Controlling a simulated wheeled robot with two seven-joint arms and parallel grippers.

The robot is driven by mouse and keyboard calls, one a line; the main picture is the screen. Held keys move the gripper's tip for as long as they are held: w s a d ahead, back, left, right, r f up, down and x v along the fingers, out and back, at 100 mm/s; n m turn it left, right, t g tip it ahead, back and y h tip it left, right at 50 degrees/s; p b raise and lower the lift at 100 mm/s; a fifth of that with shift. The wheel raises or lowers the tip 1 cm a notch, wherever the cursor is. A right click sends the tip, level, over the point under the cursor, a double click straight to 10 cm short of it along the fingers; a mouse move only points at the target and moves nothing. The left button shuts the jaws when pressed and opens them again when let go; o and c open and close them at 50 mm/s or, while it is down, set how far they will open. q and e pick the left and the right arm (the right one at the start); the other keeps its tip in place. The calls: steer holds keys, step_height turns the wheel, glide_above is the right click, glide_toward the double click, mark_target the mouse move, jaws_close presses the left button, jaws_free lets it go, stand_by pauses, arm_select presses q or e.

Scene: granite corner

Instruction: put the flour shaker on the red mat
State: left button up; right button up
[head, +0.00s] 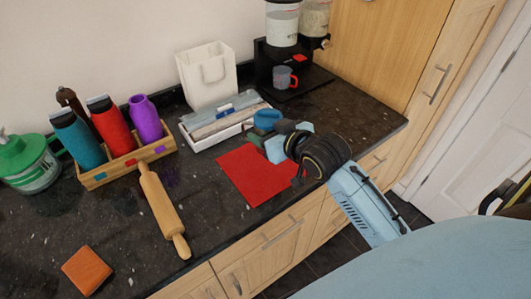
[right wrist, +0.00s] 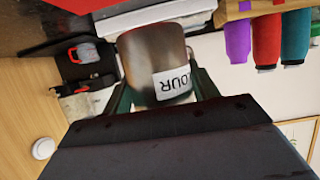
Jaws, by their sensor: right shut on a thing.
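The red mat (head: 250,178) lies flat near the counter's front edge, with its back right part hidden by my right gripper. My right gripper (head: 267,130) is over the mat's back edge, shut on the flour shaker. In the right wrist view the shaker (right wrist: 150,55) is a grey-brown metallic cylinder with a white label, held between dark green fingers (right wrist: 160,92). A blue rounded shape (head: 267,117) shows at the fingertips in the head view; I cannot tell if it is the shaker's top. The shaker's height over the counter is unclear. My left gripper is not in view.
A white tray (head: 192,138) lies just behind the mat. A rolling pin (head: 162,210) and a wooden crate of bottles (head: 95,181) are to the left. A white holder (head: 190,85) and a black machine with a grey mug (head: 282,77) stand behind. Counter right of the machine is clear.

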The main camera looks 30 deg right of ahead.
steer(key=d, duration=0.1)
steer(key=w+d+r, duration=0.1)
steer(key=d, duration=0.1)
steer(key=shift+w+p, duration=0.1)
steer(key=shift+p, duration=0.2)
step_height(320, 180, down, 5)
steer(key=shift+d+f+b, duration=0.15)
steer(key=shift+f+b, duration=0.05)
steer(key=shift+b, duration=0.2)
steer(key=shift+w+f, duration=0.1)
steer(key=shift+f, duration=2.1)
steer(key=shift+f+b, duration=0.1)
steer(key=shift+b, duration=0.2)
steer(key=o, duration=1.1)
steer(key=shift+s, duration=0.2)
steer(key=p+v, duration=0.1)
steer(key=v, duration=1)
steer(key=shift+s+r, duration=0.25)
steer(key=shift+s, duration=0.05)
